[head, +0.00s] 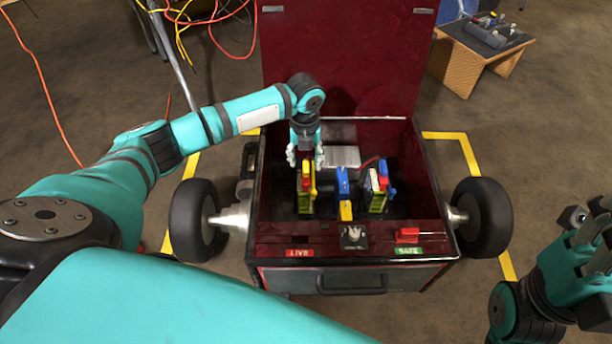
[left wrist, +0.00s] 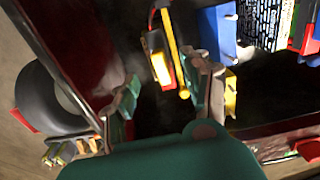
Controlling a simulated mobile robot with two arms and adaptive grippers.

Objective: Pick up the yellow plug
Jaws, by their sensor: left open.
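A yellow plug (head: 305,178) with red along its side stands at the left inside the open dark red box. My left gripper (head: 305,155) is just above it, pointing down with its fingers apart. In the left wrist view the yellow and red plug (left wrist: 157,58) lies between and beyond the two fingertips of my left gripper (left wrist: 165,90). Whether a finger touches it, I cannot tell. My right gripper (head: 588,225) is at the right edge, away from the box, partly cut off; its opening is unclear.
Blue connectors (head: 342,182) with yellow below stand in the middle of the box, and a blue, red and yellow group (head: 378,188) at its right. The box's front panel carries a LIVE label (head: 300,253), a SAFE label (head: 408,251) and a red switch (head: 407,235). The raised lid (head: 345,60) stands behind.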

